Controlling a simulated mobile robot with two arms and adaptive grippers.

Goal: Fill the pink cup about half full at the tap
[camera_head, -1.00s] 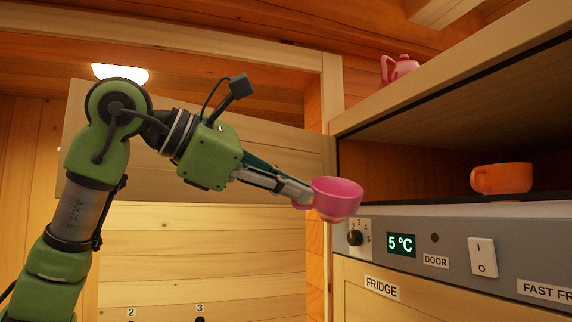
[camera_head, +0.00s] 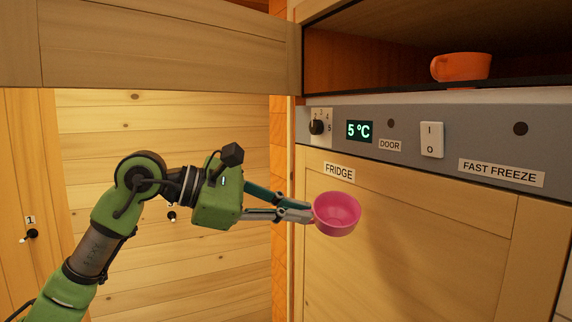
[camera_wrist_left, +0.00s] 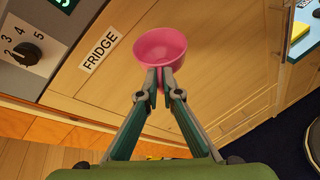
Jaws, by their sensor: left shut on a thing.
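The pink cup (camera_head: 337,214) is held in the air in front of the fridge door, its open top facing up and toward the head camera. It looks empty. My left gripper (camera_head: 307,212) is shut on the cup's left side, where its handle is largely hidden by the fingers. In the left wrist view the pink cup (camera_wrist_left: 160,50) sits just beyond the closed fingertips of the left gripper (camera_wrist_left: 158,80). No tap is in view. My right gripper is not in view.
The fridge door (camera_head: 430,235) is shut behind the cup, below a grey control panel (camera_head: 470,135). An orange cup (camera_head: 461,67) stands in the open compartment above. An open wooden cabinet door (camera_head: 170,50) juts out at upper left. A blue-edged counter (camera_wrist_left: 293,45) shows at right in the wrist view.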

